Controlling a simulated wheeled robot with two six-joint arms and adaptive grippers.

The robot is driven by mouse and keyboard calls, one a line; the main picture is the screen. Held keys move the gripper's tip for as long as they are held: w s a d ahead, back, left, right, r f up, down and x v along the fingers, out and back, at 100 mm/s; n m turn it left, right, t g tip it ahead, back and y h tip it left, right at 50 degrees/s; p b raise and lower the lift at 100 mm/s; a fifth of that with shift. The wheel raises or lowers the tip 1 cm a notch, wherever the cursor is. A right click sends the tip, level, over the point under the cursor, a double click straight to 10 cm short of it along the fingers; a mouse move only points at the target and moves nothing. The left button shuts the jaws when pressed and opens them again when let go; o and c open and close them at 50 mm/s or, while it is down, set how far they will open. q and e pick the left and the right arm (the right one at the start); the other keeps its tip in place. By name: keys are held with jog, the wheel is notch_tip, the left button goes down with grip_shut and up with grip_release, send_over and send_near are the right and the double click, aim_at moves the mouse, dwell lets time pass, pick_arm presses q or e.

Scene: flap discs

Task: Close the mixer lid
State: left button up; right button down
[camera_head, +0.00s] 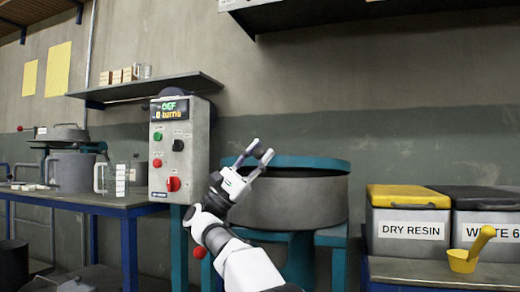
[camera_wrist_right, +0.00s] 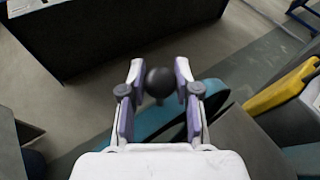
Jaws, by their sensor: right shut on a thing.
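The mixer is a grey drum (camera_head: 300,203) on a teal stand. My right gripper (camera_head: 262,155) is above the lid's front left part, fingers pointing up and right. In the wrist view my right gripper (camera_wrist_right: 159,85) is shut on a black ball knob (camera_wrist_right: 159,80), which sits between the fingertips. The teal lid (camera_wrist_right: 165,112) shows below the knob there. The knob's stem is partly hidden. My left gripper is out of view.
Yellow-lidded (camera_head: 408,196) and black-lidded (camera_head: 480,197) bins stand at right, with a yellow scoop (camera_head: 470,252) in front. A wall shelf (camera_head: 140,88) hangs at upper left.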

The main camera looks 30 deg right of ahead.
jog(key=c, duration=0.8)
grip_release()
jog(key=shift+w+d+f, duration=0.1)
jog(key=shift+d, duration=0.1)
